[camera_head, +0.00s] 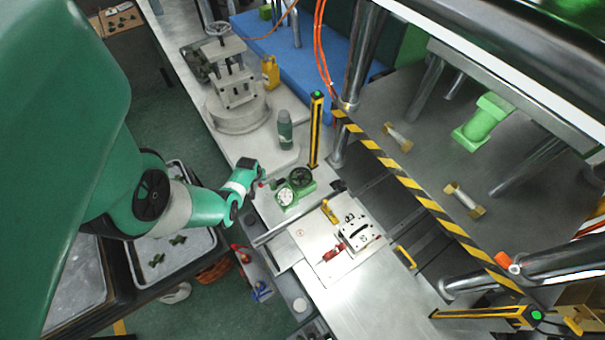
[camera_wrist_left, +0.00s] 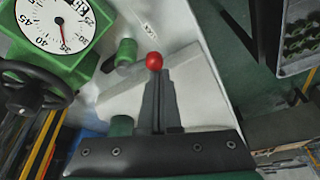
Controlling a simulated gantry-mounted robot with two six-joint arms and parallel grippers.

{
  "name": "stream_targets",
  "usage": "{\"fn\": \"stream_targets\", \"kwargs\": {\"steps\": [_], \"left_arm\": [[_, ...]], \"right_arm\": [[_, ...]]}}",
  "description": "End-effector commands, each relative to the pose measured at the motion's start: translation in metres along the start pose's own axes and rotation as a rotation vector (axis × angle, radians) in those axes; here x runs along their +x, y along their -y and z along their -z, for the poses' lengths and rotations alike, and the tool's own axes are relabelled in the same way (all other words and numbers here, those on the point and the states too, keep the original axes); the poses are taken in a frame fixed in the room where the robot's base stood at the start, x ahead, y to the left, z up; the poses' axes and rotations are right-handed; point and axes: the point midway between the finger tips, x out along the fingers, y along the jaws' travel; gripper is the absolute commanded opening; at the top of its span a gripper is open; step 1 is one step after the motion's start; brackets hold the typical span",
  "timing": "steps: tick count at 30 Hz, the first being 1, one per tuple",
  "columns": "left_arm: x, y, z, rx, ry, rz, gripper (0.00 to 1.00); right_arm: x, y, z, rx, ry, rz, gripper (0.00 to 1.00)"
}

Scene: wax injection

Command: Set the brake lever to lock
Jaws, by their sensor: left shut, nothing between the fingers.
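The brake lever's red ball knob (camera_head: 262,184) shows beside the green gauge unit (camera_head: 305,189) in the head view. In the left wrist view the knob (camera_wrist_left: 154,61) appears at the tips of my left gripper's fingers (camera_wrist_left: 159,82); I cannot tell whether they touch it. A green cylinder (camera_wrist_left: 127,49) stands beside the knob, with a short grey part near it. In the head view my left gripper (camera_head: 257,173) is just above and left of the gauge unit. Its fingers are shut and empty. The lever's rod is mostly hidden. My right gripper is out of view.
A white dial (camera_wrist_left: 54,22) and black handwheel (camera_wrist_left: 35,88) sit close by the left gripper. A black-and-yellow post (camera_head: 316,130) and green bottle (camera_head: 285,130) stand behind. A white plate (camera_head: 316,262) with a red-handled clamp lies to the right.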

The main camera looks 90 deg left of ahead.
Motion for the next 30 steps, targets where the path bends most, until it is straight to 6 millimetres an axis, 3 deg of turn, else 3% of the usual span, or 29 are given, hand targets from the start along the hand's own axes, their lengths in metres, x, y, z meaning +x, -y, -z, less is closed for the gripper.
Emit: {"fn": "stream_targets", "kwargs": {"steps": [7, 18, 30], "left_arm": [[-0.011, 0.0, 0.001, 0.0, -0.001, 0.0, 0.0], [-0.072, 0.0, 0.002, 0.001, 0.0, 0.0, 0.0], [-0.075, 0.0, 0.0, 0.0, 0.0, 0.0, 0.0]], "right_arm": [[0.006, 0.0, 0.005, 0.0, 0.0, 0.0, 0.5], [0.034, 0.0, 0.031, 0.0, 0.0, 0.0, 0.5], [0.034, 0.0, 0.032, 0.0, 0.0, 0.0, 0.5]]}}
